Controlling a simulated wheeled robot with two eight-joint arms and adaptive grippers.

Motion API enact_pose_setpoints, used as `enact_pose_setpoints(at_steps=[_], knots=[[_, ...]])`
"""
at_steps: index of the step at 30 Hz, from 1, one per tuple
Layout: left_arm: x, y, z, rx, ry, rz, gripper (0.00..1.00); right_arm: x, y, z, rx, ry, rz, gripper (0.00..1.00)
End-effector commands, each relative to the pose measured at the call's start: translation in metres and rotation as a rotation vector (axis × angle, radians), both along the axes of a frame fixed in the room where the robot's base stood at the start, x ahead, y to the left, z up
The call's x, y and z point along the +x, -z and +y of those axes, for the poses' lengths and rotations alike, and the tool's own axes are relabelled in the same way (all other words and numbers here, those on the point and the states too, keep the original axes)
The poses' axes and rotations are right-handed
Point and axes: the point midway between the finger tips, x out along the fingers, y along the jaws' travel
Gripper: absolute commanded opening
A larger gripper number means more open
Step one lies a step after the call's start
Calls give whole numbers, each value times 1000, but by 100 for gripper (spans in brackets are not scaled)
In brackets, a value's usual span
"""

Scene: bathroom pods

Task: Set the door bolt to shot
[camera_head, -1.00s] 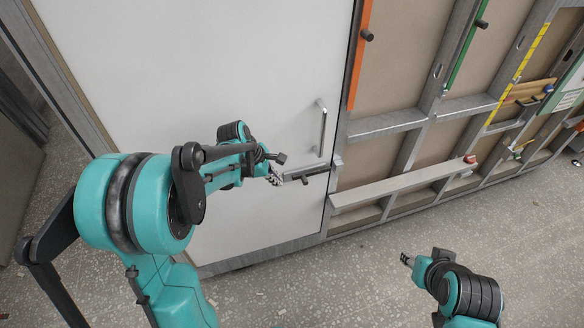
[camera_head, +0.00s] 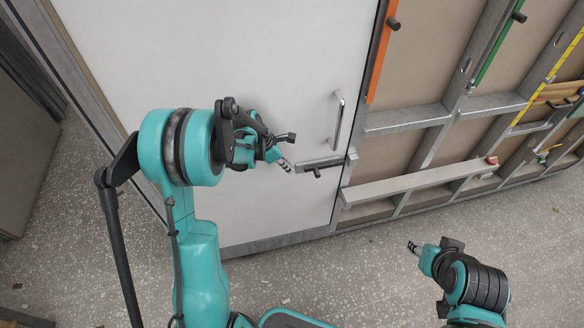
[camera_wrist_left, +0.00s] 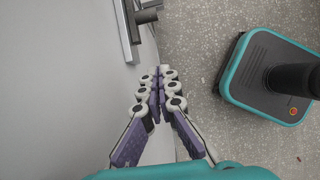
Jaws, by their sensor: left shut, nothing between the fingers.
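The grey metal door bolt (camera_head: 322,162) is mounted on the white door (camera_head: 240,60) near its right edge, below the pull handle. Its short dark knob (camera_head: 317,173) sticks out from the bar. The bar's right end lies close to the catch (camera_head: 351,157) on the frame; I cannot tell whether it enters it. My left gripper (camera_head: 288,166) is shut and empty, just left of the bolt's left end. In the left wrist view the closed fingertips (camera_wrist_left: 163,72) are below the bolt (camera_wrist_left: 128,30) and its knob (camera_wrist_left: 146,16), apart from them. My right gripper (camera_head: 412,247) is low at the right, away from the door.
An upright metal handle (camera_head: 338,120) stands out from the door just above the bolt. Right of the door is a framed wall with a pale ledge (camera_head: 420,180) and an orange strip (camera_head: 379,50). The speckled floor (camera_head: 370,280) in front is mostly clear.

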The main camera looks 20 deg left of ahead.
Motion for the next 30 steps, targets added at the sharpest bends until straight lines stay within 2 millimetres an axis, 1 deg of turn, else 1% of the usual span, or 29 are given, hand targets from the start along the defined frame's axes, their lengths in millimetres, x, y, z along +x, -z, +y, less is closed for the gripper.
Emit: enact_pose_setpoints(at_steps=[1, 6, 10, 11, 12, 15, 18, 22, 30], knots=[[3, 13, -4, 0, 2, 0, 0, 0, 7, 0, 0, 0, 0, 40], [12, 47, -18, 0, 2, 0, 0, 0, 20, 0, 0, 0, 0, 40], [19, 71, -28, 0, 2, -1, 0, 0, 29, 0, 0, 0, 0, 40], [21, 72, -31, 0, 2, -1, 0, 0, 31, 0, 0, 0, 0, 40], [25, 68, -38, 0, 4, -1, 0, 0, 32, 0, 0, 0, 0, 40], [32, 64, -49, 0, 3, 0, 0, 0, 34, 0, 0, 0, 0, 40], [37, 61, -56, 0, 3, 0, 0, 0, 36, 0, 0, 0, 0, 40], [40, 60, -60, 0, 0, 0, 0, 0, 37, 0, 0, 0, 0, 40], [40, 59, -60, 0, 0, 0, 0, 0, 37, 0, 0, 0, 0, 40]])
